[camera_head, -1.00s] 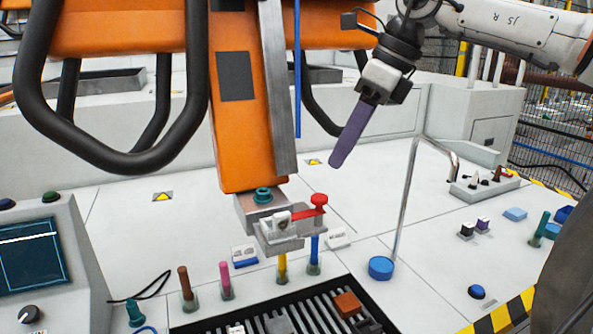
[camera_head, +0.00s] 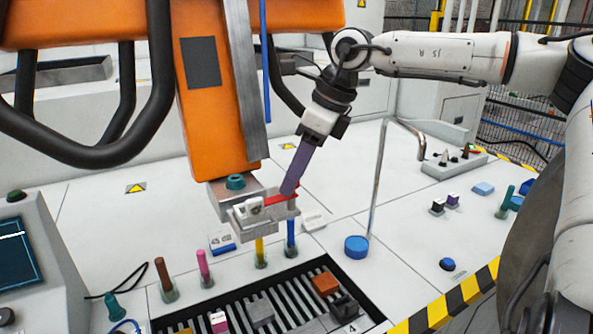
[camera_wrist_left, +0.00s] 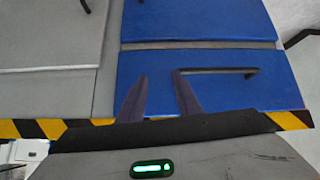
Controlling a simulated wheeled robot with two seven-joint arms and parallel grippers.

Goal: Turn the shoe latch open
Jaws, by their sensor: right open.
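The shoe latch is a red lever (camera_head: 277,201) on the grey metal shoe (camera_head: 245,216), below the orange gantry arm (camera_head: 212,130) in the head view. The lever points to the right across the shoe. My right gripper (camera_head: 287,192) comes down from the upper right, its purple fingers at the lever's right end. The fingers hide the lever's red knob; I cannot tell whether they touch it. The right gripper is open, though its fingers overlap in this view. In the left wrist view my left gripper (camera_wrist_left: 160,90) is open and empty, in front of a blue panel (camera_wrist_left: 210,75).
Colored pegs, including a pink one (camera_head: 204,265), stand below the shoe near a slotted black tray (camera_head: 295,295). A thin metal post (camera_head: 380,180) rises at the right beside a blue round cap (camera_head: 356,246). Black hoses (camera_head: 150,110) hang at the left.

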